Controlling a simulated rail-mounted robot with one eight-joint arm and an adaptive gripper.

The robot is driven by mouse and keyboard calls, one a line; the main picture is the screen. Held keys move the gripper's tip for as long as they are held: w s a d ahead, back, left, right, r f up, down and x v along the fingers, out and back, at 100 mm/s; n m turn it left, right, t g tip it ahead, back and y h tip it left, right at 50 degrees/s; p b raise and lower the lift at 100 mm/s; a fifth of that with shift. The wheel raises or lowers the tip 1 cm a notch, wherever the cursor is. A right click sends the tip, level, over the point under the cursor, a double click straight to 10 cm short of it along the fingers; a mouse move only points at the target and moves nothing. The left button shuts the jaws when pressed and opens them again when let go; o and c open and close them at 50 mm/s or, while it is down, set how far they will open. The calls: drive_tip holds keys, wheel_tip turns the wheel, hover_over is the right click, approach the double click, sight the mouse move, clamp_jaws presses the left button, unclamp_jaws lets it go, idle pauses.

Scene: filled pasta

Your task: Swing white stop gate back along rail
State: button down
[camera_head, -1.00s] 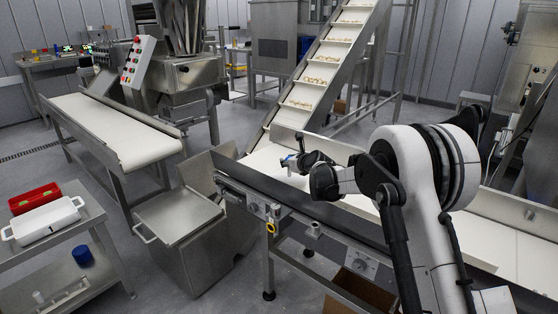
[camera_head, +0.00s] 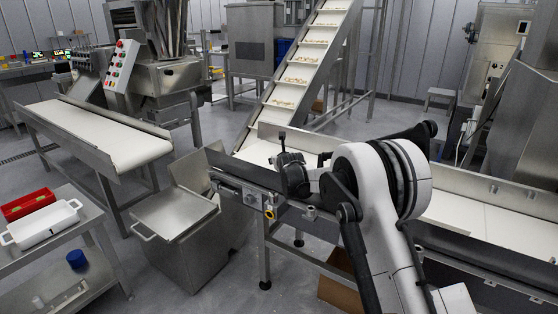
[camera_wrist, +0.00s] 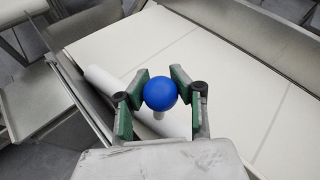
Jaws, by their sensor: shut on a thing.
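The white stop gate (camera_wrist: 105,83) shows in the wrist view as a pale bar slanting across the conveyor edge, close along the metal side rail (camera_wrist: 82,95). A round blue knob (camera_wrist: 160,93) stands on a short white stem at the bar. My gripper (camera_wrist: 160,96) is shut on this knob, with its green-padded fingers on either side. In the head view my gripper (camera_head: 282,161) is at the near side rail (camera_head: 238,174), toward its left end. The gate and knob are hidden there behind my gripper and arm.
The white conveyor belt (camera_head: 458,217) runs right beyond the rail. An inclined conveyor (camera_head: 305,72) rises behind. A steel bin (camera_head: 175,218) stands left of the rail. A cart (camera_head: 92,217) holds a red crate (camera_head: 28,204) and a white tray (camera_head: 42,223).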

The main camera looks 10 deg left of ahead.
drive_tip(key=shift+w+d, duration=0.15)
drive_tip(key=shift+d, duration=0.4)
drive_tip(key=c, duration=1.3)
unclamp_jaws()
drive_tip(key=shift+d+r, duration=0.1)
drive_tip(key=shift+d, duration=0.15)
drive_tip(key=shift+o, duration=0.2)
drive_tip(key=shift+a, duration=0.1)
drive_tip(key=shift+a, duration=0.1)
drive_tip(key=shift+s+r, duration=0.15)
drive_tip(key=shift+s, duration=0.25)
drive_tip(key=v, duration=1.1)
drive_tip(key=shift+d, duration=0.25)
